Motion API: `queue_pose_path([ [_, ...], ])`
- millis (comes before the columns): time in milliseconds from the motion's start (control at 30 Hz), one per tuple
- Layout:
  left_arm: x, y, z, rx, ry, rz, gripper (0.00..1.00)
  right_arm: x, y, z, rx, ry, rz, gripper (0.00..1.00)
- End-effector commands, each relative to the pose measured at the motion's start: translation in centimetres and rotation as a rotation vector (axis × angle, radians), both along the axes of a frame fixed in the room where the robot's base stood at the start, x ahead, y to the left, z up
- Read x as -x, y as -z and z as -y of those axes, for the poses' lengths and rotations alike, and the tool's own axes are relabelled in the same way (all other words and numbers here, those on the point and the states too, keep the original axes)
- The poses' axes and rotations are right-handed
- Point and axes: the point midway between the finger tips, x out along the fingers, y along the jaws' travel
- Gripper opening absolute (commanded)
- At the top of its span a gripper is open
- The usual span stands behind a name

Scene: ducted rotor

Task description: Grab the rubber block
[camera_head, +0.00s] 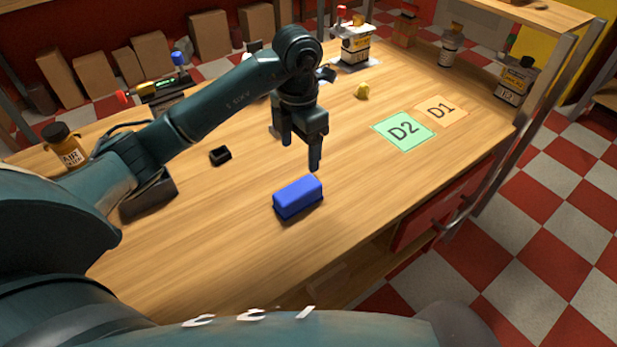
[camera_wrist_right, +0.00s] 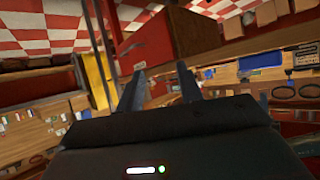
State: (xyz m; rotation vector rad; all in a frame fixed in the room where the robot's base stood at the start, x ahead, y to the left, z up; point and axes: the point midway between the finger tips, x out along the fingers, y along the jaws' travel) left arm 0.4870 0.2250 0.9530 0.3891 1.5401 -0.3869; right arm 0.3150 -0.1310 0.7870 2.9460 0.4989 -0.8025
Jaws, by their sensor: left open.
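A blue block (camera_head: 298,197), which I take to be the rubber block, lies on the wooden workbench (camera_head: 235,250) near its front edge. My left gripper (camera_head: 301,157) is open and empty, pointing down just behind and above the blue block, not around it. A small black block (camera_head: 220,155) lies farther left on the bench. My right gripper (camera_wrist_right: 161,72) shows in the right wrist view with its fingers apart and nothing seen between them. The blue block is not seen in that view.
A green D2 mat (camera_head: 403,131) and an orange D1 mat (camera_head: 441,110) lie on the right. A yellow lump (camera_head: 362,91) lies behind. A brown AIR bottle (camera_head: 66,147) stands at the left. The bench around the blue block is clear.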

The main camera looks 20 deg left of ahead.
Motion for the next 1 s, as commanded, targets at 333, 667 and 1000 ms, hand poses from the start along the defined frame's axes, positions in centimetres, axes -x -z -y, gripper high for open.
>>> queue_pose_path([
  [333,0.2,5.4,0.0,0.002,0.000,-0.007,0.71,0.8,0.1,0.0,0.000,0.002,-0.021,0.36],
  [667,0.2,8.5,-0.1,0.003,0.001,-0.003,0.71,0.8,0.3,0.1,0.000,0.008,-0.030,0.36],
  [1000,0.6,12.9,-0.5,0.003,0.001,-0.001,0.71,0.5,-0.2,0.4,0.005,0.019,-0.031,0.36],
])
